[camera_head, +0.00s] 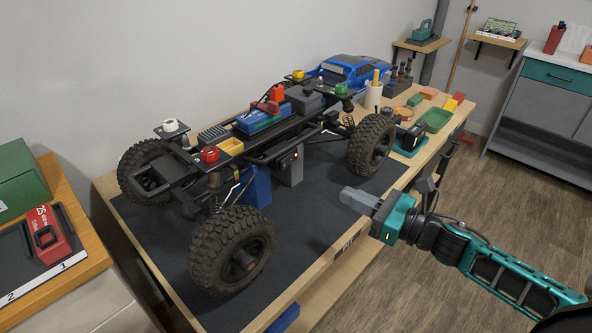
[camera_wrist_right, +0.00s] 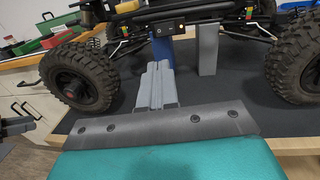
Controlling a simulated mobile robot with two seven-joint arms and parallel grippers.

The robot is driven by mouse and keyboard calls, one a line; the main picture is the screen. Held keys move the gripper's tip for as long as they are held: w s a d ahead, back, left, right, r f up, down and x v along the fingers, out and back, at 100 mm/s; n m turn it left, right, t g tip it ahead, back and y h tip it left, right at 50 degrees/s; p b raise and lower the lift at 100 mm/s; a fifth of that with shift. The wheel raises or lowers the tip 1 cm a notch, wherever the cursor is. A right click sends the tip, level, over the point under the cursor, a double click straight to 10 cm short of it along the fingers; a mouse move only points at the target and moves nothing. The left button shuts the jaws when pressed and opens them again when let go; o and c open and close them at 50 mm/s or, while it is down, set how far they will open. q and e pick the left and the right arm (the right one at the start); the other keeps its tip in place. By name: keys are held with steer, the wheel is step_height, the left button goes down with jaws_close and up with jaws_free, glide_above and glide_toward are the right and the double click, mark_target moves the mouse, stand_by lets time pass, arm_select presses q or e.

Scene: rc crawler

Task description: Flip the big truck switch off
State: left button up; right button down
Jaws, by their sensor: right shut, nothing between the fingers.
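The big truck (camera_head: 262,152) is a bare black chassis with large knobbly tyres, raised on a stand over a dark mat. A small black box with a pale orange mark (camera_head: 297,153) on its near side rail looks like the switch; it also shows at the top of the right wrist view (camera_wrist_right: 180,24). Its lever position is too small to tell. My right gripper (camera_head: 358,200) is shut and empty, in front of the truck's near side and apart from it. Its grey fingers (camera_wrist_right: 157,88) point toward the rail.
A side table with a red battery pack (camera_head: 52,236) stands at left. The mat near my right gripper is clear.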

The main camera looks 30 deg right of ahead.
mark_target(285, 167)
steer(key=p+x, duration=0.1)
steer(key=x, duration=1.2)
steer(key=shift+w+a, duration=0.2)
steer(key=shift+w, duration=0.15)
steer(key=shift+w+a, duration=0.1)
steer(key=shift+w+a+f+b, duration=0.1)
steer(key=shift+w+a+b, duration=0.15)
steer(key=shift+b, duration=0.2)
steer(key=shift+s, duration=0.1)
steer(key=shift+d, duration=0.1)
